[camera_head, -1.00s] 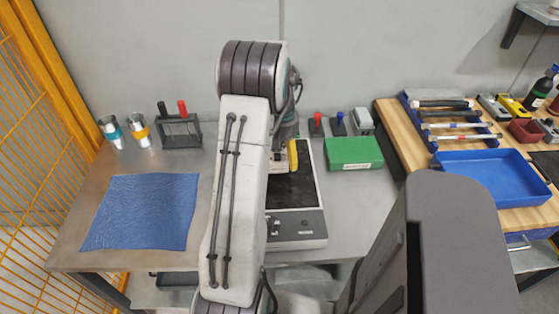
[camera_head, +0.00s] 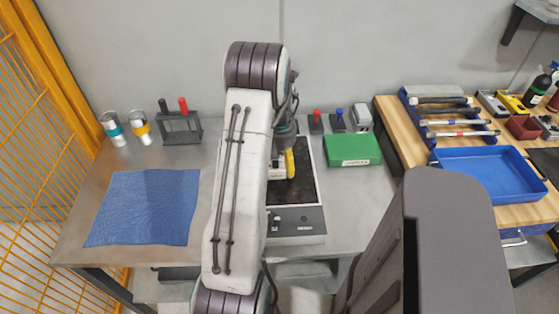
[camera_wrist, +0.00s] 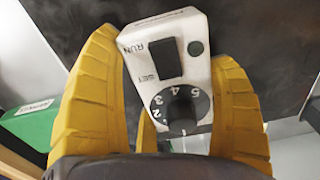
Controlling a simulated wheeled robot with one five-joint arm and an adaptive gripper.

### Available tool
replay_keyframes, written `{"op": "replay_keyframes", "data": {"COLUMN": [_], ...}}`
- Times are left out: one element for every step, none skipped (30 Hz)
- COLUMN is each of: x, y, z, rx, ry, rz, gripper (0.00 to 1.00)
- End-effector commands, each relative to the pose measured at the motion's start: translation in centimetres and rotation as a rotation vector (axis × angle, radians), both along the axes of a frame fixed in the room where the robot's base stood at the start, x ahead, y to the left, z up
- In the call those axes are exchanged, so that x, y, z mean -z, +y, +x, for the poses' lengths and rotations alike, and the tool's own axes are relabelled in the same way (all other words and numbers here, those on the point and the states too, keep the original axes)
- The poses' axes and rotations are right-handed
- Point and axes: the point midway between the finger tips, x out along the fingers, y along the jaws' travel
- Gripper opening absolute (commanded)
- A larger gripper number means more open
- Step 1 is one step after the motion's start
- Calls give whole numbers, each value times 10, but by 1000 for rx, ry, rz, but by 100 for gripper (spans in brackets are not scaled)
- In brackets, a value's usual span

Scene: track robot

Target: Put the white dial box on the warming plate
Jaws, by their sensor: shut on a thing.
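The white dial box (camera_wrist: 150,95) has a black rocker switch, a small dark green button and a numbered dial. It sits between the two yellow fingers of my gripper (camera_wrist: 163,52) in the wrist view, and the gripper is shut on it. In the head view my gripper (camera_head: 287,164) is over the dark top of the warming plate (camera_head: 302,189), towards its left side. The box is mostly hidden there by the arm and the fingers. I cannot tell whether the box touches the plate.
A green box (camera_head: 352,149) stands right of the plate, with small red and blue handled items behind it. A blue cloth (camera_head: 145,207) lies at the left, with two cups and a black rack (camera_head: 181,130) behind. A wooden bench with a blue tray (camera_head: 490,175) is at the right.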

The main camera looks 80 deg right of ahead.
Motion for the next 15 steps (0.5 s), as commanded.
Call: {"op": "replay_keyframes", "data": {"x": [2,2,1,1,1,1,1,1,1,1,1,1,1,1,1], "y": [0,0,0,0,0,0,0,0,0,0,0,0,0,0,0], "z": [0,0,0,0,0,0,0,0,0,0,0,0,0,0,0], "rx": [0,0,0,0,0,0,0,0,0,0,0,0,0,0,0], "ry": [0,0,0,0,0,0,0,0,0,0,0,0,0,0,0], "rz": [-1,0,0,0,0,0,0,0,0,0,0,0,0,0,0], "gripper": [44,82,86,89,91,95,98,100,100,100,100,100,100,100,100]}}
